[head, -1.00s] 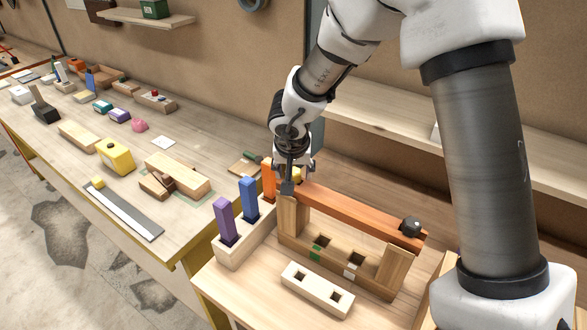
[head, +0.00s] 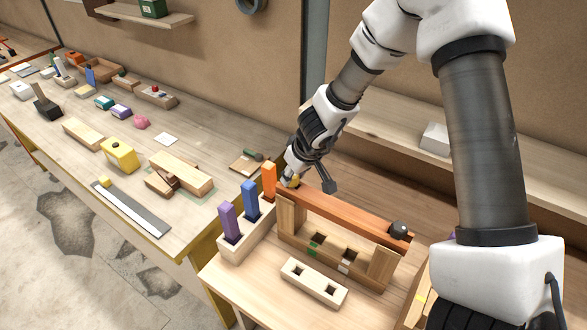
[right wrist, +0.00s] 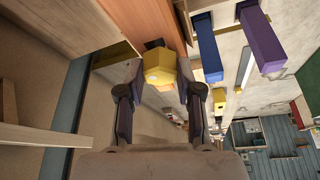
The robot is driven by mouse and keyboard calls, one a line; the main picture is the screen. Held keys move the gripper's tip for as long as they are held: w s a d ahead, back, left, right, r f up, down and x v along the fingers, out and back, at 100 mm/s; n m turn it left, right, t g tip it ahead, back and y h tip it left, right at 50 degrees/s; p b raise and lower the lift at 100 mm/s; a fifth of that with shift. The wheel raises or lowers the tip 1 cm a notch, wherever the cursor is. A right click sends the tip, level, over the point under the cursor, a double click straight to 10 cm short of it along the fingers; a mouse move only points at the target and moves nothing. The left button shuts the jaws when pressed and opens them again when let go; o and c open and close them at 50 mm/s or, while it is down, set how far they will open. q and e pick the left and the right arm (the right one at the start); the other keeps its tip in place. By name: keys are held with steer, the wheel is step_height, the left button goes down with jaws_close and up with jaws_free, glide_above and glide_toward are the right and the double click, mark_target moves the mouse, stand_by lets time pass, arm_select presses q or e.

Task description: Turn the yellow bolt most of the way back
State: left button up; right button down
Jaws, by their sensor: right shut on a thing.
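The yellow bolt (right wrist: 158,68) sits at the end of the orange-brown beam (right wrist: 155,18) in the right wrist view. My right gripper (right wrist: 160,88) is shut on it, with one finger on each side. In the head view my right gripper (head: 288,180) is tilted at the beam's left end, and only a little of the yellow bolt (head: 292,183) shows there. The beam (head: 340,213) lies across two wooden uprights and has a black knob (head: 398,230) at its right end. My left gripper is not in view.
A pale block holds purple (head: 230,222), blue (head: 250,200) and orange (head: 269,181) pegs close to the bolt. A pale block with two square holes (head: 314,282) lies in front. The left bench (head: 150,190) carries many loose parts. A shelf (head: 450,150) runs behind.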

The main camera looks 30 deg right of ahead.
steer(key=shift+r+n+p, duration=0.35)
steer(key=shift+n+p, duration=0.15)
steer(key=shift+p, duration=0.65)
steer(key=shift+f+n+y+b, duration=0.3)
steer(key=shift+f, duration=0.1)
steer(key=shift+d+n, duration=0.1)
steer(key=shift+n, duration=0.2)
steer(key=shift+n+y, duration=0.3)
steer(key=shift+n, duration=0.2)
steer(key=c, duration=0.7)
jaws_free()
steer(key=shift+w, duration=0.1)
